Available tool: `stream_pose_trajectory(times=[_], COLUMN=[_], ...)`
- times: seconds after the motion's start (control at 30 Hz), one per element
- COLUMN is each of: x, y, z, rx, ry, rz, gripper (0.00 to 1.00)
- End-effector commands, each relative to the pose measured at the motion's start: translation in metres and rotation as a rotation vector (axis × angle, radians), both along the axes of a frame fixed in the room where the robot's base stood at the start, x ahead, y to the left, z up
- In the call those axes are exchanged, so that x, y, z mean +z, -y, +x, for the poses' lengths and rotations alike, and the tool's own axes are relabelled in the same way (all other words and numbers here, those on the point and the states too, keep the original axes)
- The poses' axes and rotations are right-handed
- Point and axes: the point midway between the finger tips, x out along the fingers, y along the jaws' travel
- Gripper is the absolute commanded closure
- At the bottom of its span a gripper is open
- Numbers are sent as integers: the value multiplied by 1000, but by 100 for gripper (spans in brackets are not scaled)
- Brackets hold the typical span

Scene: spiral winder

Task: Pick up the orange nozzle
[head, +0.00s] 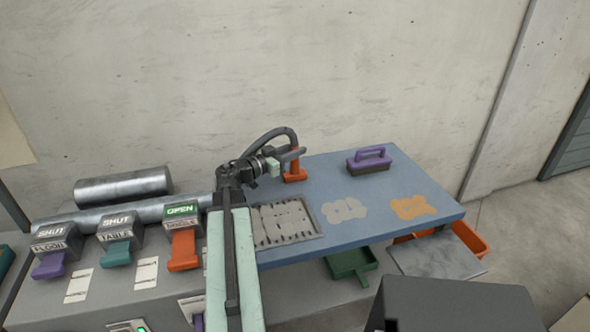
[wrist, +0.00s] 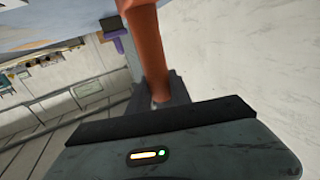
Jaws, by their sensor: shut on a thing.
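The orange nozzle (head: 294,172) is near the back left edge of the blue table (head: 330,165) in the head view. It looks upright, with a wide lower end at the tabletop; I cannot tell whether it touches the table. My gripper (head: 293,154) is shut on its upper part. In the wrist view the nozzle (wrist: 151,48) runs down from the top edge to my dark jaws (wrist: 158,100). The jaws hide part of it.
A purple-handled brush (head: 370,161) stands right of the nozzle. A grate tray (head: 318,234), a grey patch (head: 344,209) and an orange patch (head: 412,207) lie nearer. A green dustpan (head: 352,262) is below the table's front edge. A concrete wall (head: 300,70) rises behind.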

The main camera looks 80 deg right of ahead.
Motion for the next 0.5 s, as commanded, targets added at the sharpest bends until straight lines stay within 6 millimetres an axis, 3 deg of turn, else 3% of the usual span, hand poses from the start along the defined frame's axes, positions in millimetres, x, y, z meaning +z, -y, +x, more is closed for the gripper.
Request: stream_pose_trajectory(times=[0.27, 0.5], x=[2, 32], y=[0, 0], z=[0, -1], rx=[-1, -1], ry=[0, 0], rz=[0, 0], gripper=[100, 100])
